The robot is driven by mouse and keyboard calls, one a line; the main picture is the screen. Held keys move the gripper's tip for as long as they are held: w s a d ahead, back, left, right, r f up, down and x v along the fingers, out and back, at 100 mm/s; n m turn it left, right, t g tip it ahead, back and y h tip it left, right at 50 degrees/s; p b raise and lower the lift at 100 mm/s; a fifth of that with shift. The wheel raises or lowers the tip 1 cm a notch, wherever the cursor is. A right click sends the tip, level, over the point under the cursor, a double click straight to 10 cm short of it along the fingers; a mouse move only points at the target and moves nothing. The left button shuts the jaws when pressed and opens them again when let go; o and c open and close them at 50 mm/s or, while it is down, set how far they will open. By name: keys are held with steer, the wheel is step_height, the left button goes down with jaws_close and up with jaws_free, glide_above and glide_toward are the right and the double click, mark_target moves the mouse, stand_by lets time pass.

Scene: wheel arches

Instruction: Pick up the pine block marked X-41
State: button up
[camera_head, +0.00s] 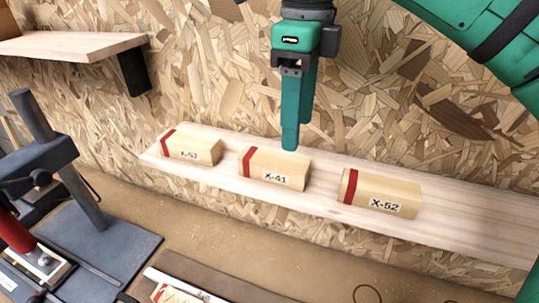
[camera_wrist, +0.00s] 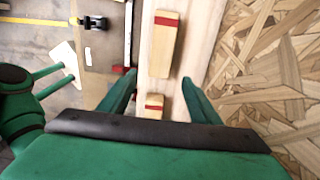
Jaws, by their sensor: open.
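The pine block marked X-41 (camera_head: 274,168) lies in the middle of a row of three on a pale wooden shelf (camera_head: 460,230). It has a red band near its left end. My gripper (camera_head: 291,148) points down, open and empty, with its fingers showing just behind the right part of X-41. I cannot tell how far above the shelf they are. In the wrist view, my fingers (camera_wrist: 158,78) stand apart, with one red-banded block (camera_wrist: 151,112) partly hidden between them and another (camera_wrist: 163,48) beyond. Their labels do not show there.
A block marked X-52 (camera_head: 380,194) lies to the right, and a block with a hard-to-read label (camera_head: 191,148) to the left. A chipboard wall (camera_head: 210,80) rises behind the shelf. A clamp stand (camera_head: 70,170) is at the left, and an upper shelf (camera_head: 75,46) at upper left.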

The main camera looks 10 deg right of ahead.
mark_target(294, 163)
step_height(294, 163, down, 4)
steer(key=shift+s+d+r, duration=0.1)
steer(key=shift+d+r, duration=0.05)
steer(key=shift+s+f, duration=0.1)
steer(key=shift+f, duration=0.15)
steer(key=shift+a+f, duration=0.35)
step_height(294, 163, down, 4)
steer(key=shift+d+f, duration=0.1)
steer(key=shift+d, duration=0.05)
steer(key=shift+w+f, duration=0.25)
steer(key=shift+w, duration=0.05)
